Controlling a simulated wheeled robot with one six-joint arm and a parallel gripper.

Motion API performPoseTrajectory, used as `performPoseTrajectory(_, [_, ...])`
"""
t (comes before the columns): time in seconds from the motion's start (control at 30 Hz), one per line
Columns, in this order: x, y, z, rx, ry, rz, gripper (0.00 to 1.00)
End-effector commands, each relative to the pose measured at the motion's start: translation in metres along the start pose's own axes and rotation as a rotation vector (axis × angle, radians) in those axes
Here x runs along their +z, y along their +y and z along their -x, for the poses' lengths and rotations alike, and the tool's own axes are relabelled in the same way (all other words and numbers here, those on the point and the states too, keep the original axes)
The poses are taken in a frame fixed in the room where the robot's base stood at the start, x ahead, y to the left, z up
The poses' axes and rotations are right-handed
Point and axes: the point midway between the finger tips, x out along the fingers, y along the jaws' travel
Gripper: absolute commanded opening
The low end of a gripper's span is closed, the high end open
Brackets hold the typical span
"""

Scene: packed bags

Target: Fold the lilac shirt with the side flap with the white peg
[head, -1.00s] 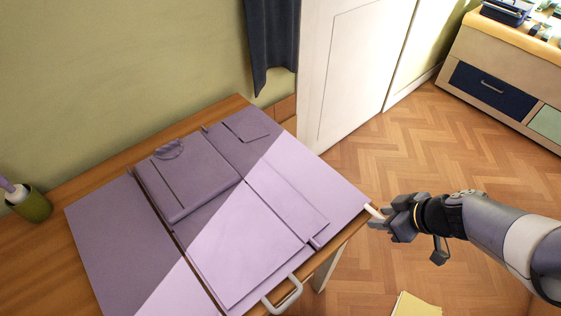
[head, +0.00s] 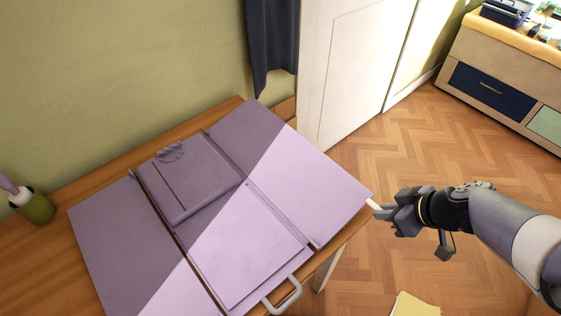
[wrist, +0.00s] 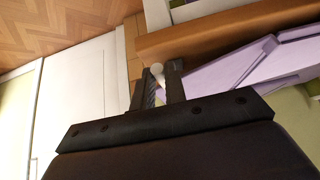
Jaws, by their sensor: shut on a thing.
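The lilac shirt (head: 188,180) lies on the middle of a lilac folding board, with its collar towards the wall and its lower part towards the grey handle. The right side flap (head: 315,185) looks bare on top and close to flat; a slight tilt is hard to judge. The white peg (head: 374,204) sticks out from this flap's outer corner. My gripper (head: 388,209) is shut on the peg, at the table's right edge. In the wrist view the peg's pale round end (wrist: 157,69) shows between the fingers.
The left flap (head: 125,235) lies flat on the wooden table (head: 45,252). A green cup (head: 37,208) stands at the left. A grey handle (head: 284,297) projects at the front. A white cabinet (head: 350,70) stands behind; open floor lies to the right.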

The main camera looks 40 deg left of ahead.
Motion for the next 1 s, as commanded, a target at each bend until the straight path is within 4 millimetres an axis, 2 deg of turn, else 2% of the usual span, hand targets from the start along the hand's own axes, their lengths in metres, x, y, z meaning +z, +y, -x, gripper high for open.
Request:
performPoseTrajectory(0.23, [-0.001,-0.001,0.002,-0.001,0.0,0.0,0.06])
performPoseTrajectory(0.53, [-0.019,-0.008,0.027,-0.001,0.0,0.002,0.06])
performPoseTrajectory(0.87, [-0.019,-0.009,0.028,-0.003,-0.001,0.0,0.06])
performPoseTrajectory(1.0, [-0.024,-0.012,0.035,-0.002,0.0,0.001,0.06])
